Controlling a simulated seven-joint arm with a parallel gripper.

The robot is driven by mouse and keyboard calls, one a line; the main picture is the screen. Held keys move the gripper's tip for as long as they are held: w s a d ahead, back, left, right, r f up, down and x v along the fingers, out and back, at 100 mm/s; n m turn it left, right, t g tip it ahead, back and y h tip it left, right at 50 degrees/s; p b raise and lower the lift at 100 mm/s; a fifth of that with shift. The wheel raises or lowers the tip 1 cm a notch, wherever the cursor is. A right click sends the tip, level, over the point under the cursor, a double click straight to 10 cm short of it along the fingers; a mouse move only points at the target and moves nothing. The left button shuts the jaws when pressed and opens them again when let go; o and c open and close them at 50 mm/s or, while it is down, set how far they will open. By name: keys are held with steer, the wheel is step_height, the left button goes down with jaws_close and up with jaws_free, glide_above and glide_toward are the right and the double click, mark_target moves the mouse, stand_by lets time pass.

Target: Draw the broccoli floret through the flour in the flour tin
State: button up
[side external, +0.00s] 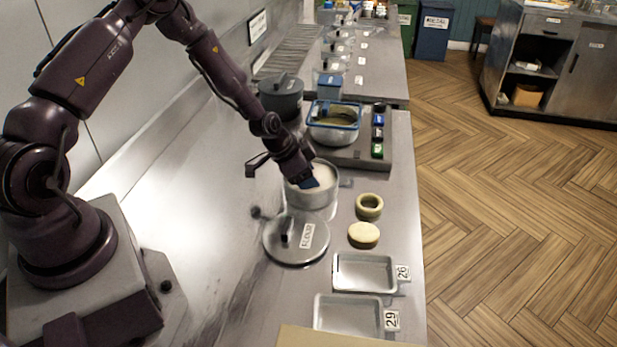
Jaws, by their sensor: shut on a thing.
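The flour tin (316,200) is a round metal pot on the steel counter, open at the top, with pale flour (328,178) inside. My gripper (311,184) points down and to the right over the tin's mouth, its blue-tipped end at or just inside the rim. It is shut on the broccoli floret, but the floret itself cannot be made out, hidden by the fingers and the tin. Whether it touches the flour cannot be told. The tin's round lid (312,254), labelled FLOUR, lies flat on the counter in front of the tin.
Metal trays marked 26 (364,285) and 29 (347,318) are nearer. Behind stand a fryer pot (336,137) with a blue-rimmed basket and a dark lidded pot (281,98).

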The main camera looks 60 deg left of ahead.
steer(key=shift+a, duration=0.3)
steer(key=shift+d, duration=1)
steer(key=shift+a, duration=1)
steer(key=shift+d, duration=0.5)
steer(key=shift+r, duration=4)
